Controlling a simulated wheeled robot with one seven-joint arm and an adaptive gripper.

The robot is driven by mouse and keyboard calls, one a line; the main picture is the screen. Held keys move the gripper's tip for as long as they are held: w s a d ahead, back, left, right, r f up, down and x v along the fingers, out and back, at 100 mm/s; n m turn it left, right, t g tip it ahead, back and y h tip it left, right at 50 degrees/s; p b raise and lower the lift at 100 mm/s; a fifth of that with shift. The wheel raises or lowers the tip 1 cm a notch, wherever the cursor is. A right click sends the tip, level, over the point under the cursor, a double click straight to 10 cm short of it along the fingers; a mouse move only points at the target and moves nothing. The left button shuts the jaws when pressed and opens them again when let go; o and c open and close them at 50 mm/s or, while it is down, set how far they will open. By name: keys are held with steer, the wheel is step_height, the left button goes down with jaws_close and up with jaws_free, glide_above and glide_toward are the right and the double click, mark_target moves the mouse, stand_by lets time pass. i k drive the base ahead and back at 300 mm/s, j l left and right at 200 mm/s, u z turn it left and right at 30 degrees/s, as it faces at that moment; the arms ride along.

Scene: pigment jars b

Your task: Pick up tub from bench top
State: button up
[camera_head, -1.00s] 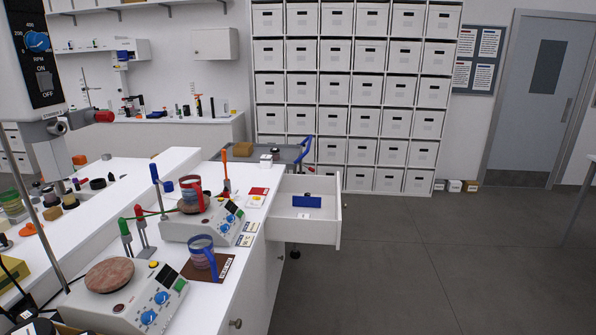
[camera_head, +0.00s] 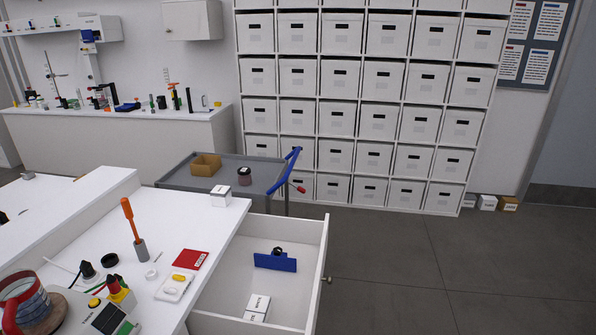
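The white bench top (camera_head: 95,222) runs along the left side of the head view. I cannot tell for certain which thing on it is the tub. A small white box-like container (camera_head: 221,196) stands near its far right corner. A red-handled mug or jar (camera_head: 25,300) with a bluish body sits on a round brown plate (camera_head: 50,318) at the lower left, cut by the frame edge. A small black round item (camera_head: 110,260) lies between them. My gripper is not in view.
An open white drawer (camera_head: 322,262) juts out from the bench, holding a blue item (camera_head: 275,262) and small white boxes (camera_head: 257,306). A grey cart (camera_head: 172,183) stands behind with a dark jar (camera_head: 244,176).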

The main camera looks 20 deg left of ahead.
mark_target(221, 196)
steer(key=i, duration=0.5)
steer(key=i+l+u, duration=0.15)
steer(key=i, duration=0.4)
steer(key=i+l, duration=0.1)
steer(key=i, duration=0.4)
steer(key=i+u, duration=0.25)
steer(key=u, duration=0.25)
steer(key=i+u, duration=0.2)
steer(key=u, duration=0.3)
steer(key=i+l+u, duration=0.15)
steer(key=u, duration=0.3)
steer(key=i+l+u, duration=0.25)
steer(key=u, duration=0.25)
steer(key=i+l+u, duration=0.1)
steer(key=u, duration=0.35)
steer(key=i+l+u, duration=0.2)
steer(key=u, duration=0.3)
steer(key=i+l+u, duration=0.3)
steer(key=u, duration=0.15)
steer(key=i+l+u, duration=0.1)
steer(key=l+u, duration=0.2)
steer(key=u, duration=0.15)
